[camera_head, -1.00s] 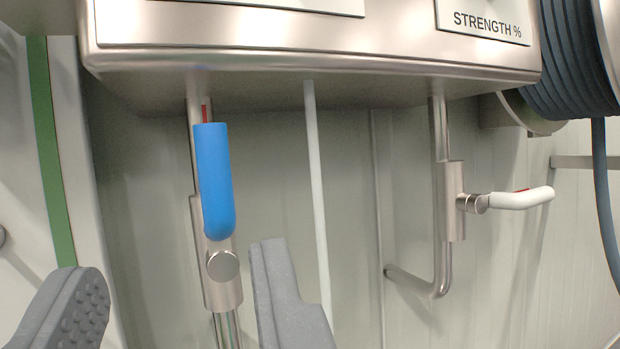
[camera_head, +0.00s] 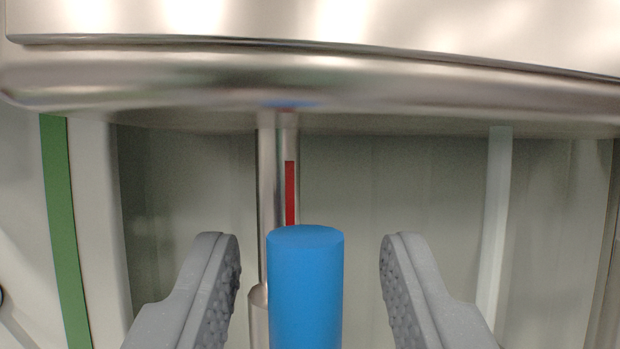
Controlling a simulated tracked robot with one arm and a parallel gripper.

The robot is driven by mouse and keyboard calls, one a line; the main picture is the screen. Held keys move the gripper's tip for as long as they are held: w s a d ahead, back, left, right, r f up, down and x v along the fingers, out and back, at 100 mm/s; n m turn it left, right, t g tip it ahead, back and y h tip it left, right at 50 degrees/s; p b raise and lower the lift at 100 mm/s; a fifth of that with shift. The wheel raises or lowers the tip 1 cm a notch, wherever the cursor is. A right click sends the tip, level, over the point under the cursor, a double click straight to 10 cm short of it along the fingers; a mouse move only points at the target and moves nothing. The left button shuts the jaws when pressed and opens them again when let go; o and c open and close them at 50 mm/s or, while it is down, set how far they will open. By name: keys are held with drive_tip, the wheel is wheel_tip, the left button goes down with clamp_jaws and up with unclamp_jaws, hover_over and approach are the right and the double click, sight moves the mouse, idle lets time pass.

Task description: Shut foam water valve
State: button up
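The blue valve handle (camera_head: 306,290) stands upright at the lower middle of the view, its rounded top end facing up. Its lower part and the valve body's lower part are out of the frame. A steel pipe (camera_head: 268,190) with a red strip (camera_head: 290,190) runs up behind it to the steel box. My gripper (camera_head: 310,255) is open, with one grey finger on each side of the handle. A gap shows between the handle and each finger, so neither appears to touch it.
The steel box (camera_head: 320,80) spans the top of the view, just above the fingertips. A thin white pipe (camera_head: 496,220) hangs to the right of the right finger. A green stripe (camera_head: 62,230) runs down the wall at the left.

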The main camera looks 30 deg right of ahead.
drive_tip(key=shift+x, duration=1.35)
clamp_jaws()
